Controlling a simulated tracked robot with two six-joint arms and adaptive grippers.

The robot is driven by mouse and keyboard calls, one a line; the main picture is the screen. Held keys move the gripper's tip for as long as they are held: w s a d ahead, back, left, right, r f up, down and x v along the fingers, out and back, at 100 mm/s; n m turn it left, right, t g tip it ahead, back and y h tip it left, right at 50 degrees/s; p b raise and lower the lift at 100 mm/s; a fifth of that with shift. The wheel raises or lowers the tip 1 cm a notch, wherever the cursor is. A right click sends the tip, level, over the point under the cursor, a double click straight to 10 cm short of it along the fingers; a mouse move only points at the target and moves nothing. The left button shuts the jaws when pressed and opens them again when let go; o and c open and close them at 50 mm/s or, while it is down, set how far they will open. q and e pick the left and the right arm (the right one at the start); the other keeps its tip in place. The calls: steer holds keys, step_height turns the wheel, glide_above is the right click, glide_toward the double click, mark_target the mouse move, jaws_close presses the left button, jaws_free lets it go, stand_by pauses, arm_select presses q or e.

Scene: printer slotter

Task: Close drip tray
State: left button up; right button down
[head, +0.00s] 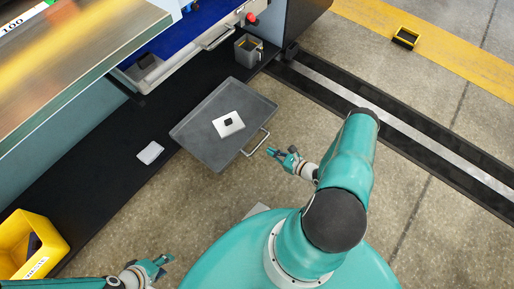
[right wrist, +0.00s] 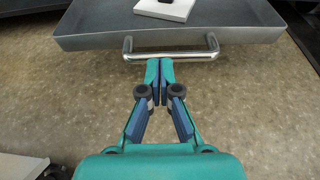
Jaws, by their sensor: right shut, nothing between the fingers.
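The grey drip tray (head: 200,118) is pulled out from under the machine, over the floor. A white block with a dark top (head: 228,124) lies on it. Its metal bar handle (head: 257,143) faces me. In the right wrist view the tray (right wrist: 235,37) fills the top, with the handle (right wrist: 172,56) below its front wall. My right gripper (head: 271,152) is just in front of the handle. In the right wrist view its fingertips (right wrist: 159,64) are together, at or just below the handle bar, with nothing between them. My left gripper (head: 166,261) is low at the left, away from the tray; its fingers look apart.
A white cloth or pad (head: 150,152) lies on the black ledge (head: 105,170) left of the tray. A yellow bin (head: 28,243) stands at lower left. A grey cup (head: 248,50) is behind the tray. A black rail (head: 390,120) runs at right.

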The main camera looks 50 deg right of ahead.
arm_select(q)
step_height(320, 180, down, 3)
steer(key=b, duration=0.2)
steer(key=shift+d+r+b, duration=0.1)
steer(key=shift+r+b, duration=0.05)
steer(key=shift+b, duration=0.15)
arm_select(e)
steer(key=x, duration=0.9)
steer(key=shift+w+a, duration=0.2)
steer(key=shift+w, duration=0.15)
